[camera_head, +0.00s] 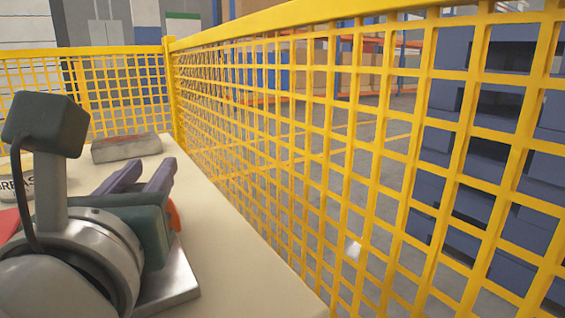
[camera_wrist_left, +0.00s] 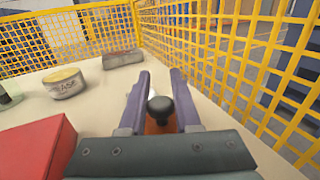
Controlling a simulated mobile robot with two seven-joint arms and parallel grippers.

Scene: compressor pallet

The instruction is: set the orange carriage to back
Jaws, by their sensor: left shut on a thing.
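The orange carriage (camera_head: 174,215) shows in the head view only as a small patch beside my left gripper (camera_head: 152,172); the gripper and arm hide the rest. In the left wrist view, part of the orange carriage (camera_wrist_left: 151,128) shows below a black round knob (camera_wrist_left: 160,106). The purple fingers of my left gripper (camera_wrist_left: 160,80) stand on either side of the knob, and the gripper is shut on it. A silver metal plate (camera_head: 181,278) lies under the arm. My right gripper is in neither view.
A grey-red block (camera_head: 126,148) lies at the table's far end. A labelled tin (camera_wrist_left: 64,83) and a red box (camera_wrist_left: 38,150) are at the left. Yellow mesh fencing (camera_head: 300,130) runs close along the table's right and far sides. The pale tabletop (camera_head: 235,245) is bare at the right.

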